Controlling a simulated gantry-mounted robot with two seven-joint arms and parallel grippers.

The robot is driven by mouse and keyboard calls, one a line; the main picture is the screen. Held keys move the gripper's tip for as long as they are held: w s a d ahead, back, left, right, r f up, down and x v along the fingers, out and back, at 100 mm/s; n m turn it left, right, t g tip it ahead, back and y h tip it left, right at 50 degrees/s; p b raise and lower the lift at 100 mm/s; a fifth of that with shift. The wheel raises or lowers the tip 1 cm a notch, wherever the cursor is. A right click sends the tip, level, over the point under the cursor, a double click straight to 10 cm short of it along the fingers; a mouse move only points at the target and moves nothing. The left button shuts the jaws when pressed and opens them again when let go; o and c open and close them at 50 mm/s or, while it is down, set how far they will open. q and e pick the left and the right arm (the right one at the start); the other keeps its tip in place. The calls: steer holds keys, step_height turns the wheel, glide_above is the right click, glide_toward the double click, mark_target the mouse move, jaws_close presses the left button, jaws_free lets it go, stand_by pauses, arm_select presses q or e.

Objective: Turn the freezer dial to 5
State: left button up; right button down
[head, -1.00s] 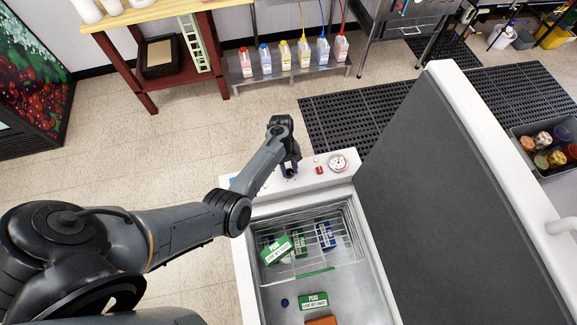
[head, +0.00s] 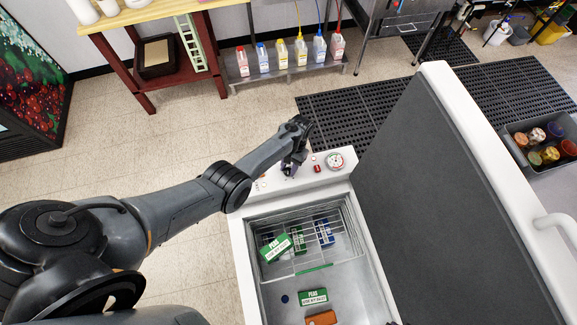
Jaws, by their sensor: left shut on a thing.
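The open chest freezer (head: 240,262) has a white control panel (head: 268,183) along its far rim. My left gripper (head: 290,168) points down at this panel, left of a red switch and a round gauge. It is shut on the freezer dial, which it and its shadowed fingers mostly hide. The number at which the dial stands cannot be read. My right gripper is not in view.
The round gauge (head: 335,160) and red switch (head: 317,168) sit close to the right of my gripper. The raised lid (head: 440,190) stands at the right. A wire basket (head: 345,235) holds boxes; a peas box (head: 312,297) lies below it.

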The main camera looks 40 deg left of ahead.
arm_select(q)
steer(key=shift+m+y, duration=0.4)
steer(key=shift+m, duration=0.6)
steer(key=o, duration=1)
steer(key=shift+r, duration=0.1)
steer(key=shift+w+r+p, duration=0.15)
steer(key=shift+r+p, duration=0.15)
steer(key=shift+p, duration=0.05)
steer(key=p+v, duration=0.4)
steer(key=v, duration=0.6)
steer(key=shift+d, duration=0.1)
steer(key=shift+f, duration=0.1)
